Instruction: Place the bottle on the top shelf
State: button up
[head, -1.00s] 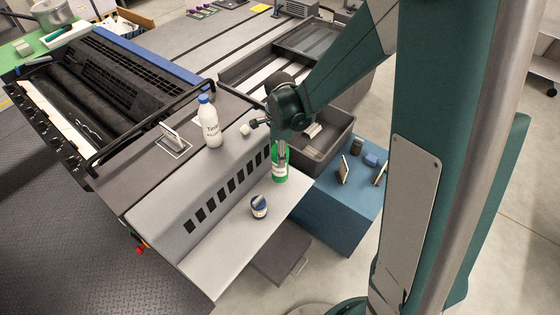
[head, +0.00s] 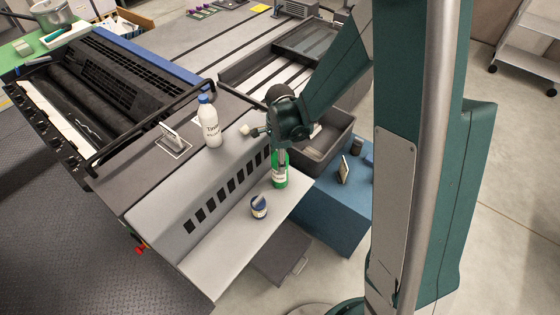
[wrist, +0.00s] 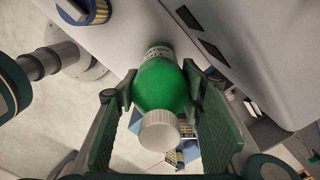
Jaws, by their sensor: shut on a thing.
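A green bottle (head: 281,174) with a white label is upright at the lower grey shelf (head: 232,247), towards its far right end. My gripper (wrist: 160,82) is shut on it, with one finger on each side. In the wrist view the green bottle (wrist: 158,92) shows its white cap close to the camera. I cannot tell whether its base touches the shelf. A white bottle with a blue cap (head: 211,127) stands on the raised grey surface (head: 152,199) above the slotted face.
A small blue jar (head: 259,207) stands on the lower shelf, left of the green bottle. A card in a holder (head: 171,136) and a small pale knob (head: 245,130) are on the upper level. A grey bin (head: 332,150) and blue cabinet (head: 325,205) lie to the right.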

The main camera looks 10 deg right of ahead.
jog(key=shift+f, duration=0.2)
jog(key=o, duration=1.7)
jog(key=shift+r, duration=0.25)
jog(key=shift+r+p, duration=0.3)
jog(key=shift+r, duration=5.65)
jog(key=shift+r, duration=0.1)
